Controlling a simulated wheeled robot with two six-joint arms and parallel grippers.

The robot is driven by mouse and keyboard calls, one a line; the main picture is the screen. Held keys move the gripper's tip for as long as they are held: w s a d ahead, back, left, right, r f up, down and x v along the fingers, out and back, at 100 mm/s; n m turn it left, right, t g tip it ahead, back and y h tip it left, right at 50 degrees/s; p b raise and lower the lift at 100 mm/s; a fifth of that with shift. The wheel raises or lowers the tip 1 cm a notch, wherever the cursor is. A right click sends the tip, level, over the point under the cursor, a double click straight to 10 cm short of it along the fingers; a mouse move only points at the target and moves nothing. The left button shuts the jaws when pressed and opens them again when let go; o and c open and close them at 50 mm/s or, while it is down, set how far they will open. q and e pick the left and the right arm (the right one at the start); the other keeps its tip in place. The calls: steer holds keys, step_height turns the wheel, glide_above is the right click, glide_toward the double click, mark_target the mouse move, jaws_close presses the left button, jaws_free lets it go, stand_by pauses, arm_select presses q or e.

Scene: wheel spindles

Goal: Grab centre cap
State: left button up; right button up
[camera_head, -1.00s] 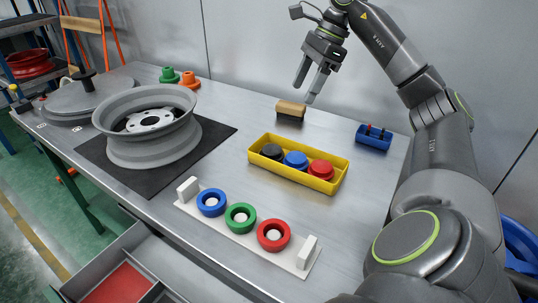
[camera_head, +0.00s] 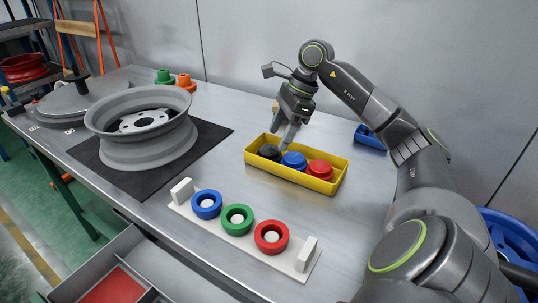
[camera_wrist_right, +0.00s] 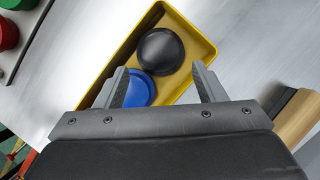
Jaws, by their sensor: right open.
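A yellow tray (camera_head: 258,169) holds a black cap (camera_head: 269,152), a blue cap (camera_head: 294,160) and a red cap (camera_head: 320,169) in a row. The blue cap is in the middle. My right gripper (camera_head: 286,142) is open and empty above the tray's back edge, over the black and blue caps. In the right wrist view, the black cap (camera_wrist_right: 160,50) lies ahead of the open fingers. The blue cap (camera_wrist_right: 137,91) shows between them, partly hidden by the left finger and gripper body. The red cap is hidden there. My left gripper is not in view.
A white rack (camera_head: 184,190) with blue, green and red rings stands in front of the tray. A grey wheel rim (camera_head: 140,150) sits on a black mat at left. A wooden-backed block (camera_wrist_right: 298,115) and a small blue holder (camera_head: 369,137) are near the tray.

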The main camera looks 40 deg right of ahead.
mark_target(273, 148)
steer(key=x, duration=0.4)
steer(key=shift+w+a+f, duration=0.1)
steer(key=shift+f, duration=0.45)
steer(key=c, duration=0.6)
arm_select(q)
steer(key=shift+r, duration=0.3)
